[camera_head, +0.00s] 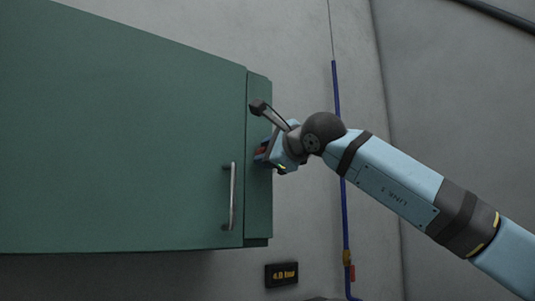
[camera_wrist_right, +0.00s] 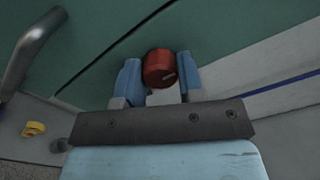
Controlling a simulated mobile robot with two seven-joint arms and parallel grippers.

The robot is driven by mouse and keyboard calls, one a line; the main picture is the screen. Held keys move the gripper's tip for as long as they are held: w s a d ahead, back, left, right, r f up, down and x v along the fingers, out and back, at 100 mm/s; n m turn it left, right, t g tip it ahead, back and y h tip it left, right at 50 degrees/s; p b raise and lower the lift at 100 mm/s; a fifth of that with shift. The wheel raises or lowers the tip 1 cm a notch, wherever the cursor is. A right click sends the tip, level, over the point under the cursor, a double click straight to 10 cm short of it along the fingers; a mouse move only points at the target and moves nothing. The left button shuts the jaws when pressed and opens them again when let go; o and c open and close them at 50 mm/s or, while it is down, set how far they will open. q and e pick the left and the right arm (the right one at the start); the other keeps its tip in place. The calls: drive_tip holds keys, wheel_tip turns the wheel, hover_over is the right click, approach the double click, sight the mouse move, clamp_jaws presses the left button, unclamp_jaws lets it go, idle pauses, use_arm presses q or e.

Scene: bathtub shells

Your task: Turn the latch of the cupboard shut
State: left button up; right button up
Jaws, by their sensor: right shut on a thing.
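The green cupboard (camera_head: 120,140) hangs on the grey wall with its door closed. Its latch is a round red knob (camera_wrist_right: 159,69) with a pale mark, on the narrow strip beside the door. My right gripper (camera_wrist_right: 160,80) has one blue finger on each side of the knob and is shut on it. In the head view the right gripper (camera_head: 264,150) reaches the strip from the right and hides most of the latch (camera_head: 261,149). My left gripper is not in view.
A metal bar handle (camera_head: 233,196) stands upright on the door, left of the gripper. A blue pipe (camera_head: 341,190) with a yellow and red valve runs down the wall behind my right arm. A small dark sign (camera_head: 281,275) is below the cupboard.

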drive_tip(key=o, duration=0.9)
use_arm(q)
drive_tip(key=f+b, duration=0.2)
drive_tip(key=b, duration=0.1)
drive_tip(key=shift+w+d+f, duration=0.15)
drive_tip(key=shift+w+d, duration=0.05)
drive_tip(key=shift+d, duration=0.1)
use_arm(e)
drive_tip(key=v, duration=1.4)
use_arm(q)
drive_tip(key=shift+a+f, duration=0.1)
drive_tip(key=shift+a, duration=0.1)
use_arm(e)
drive_tip(key=shift+w, duration=0.1)
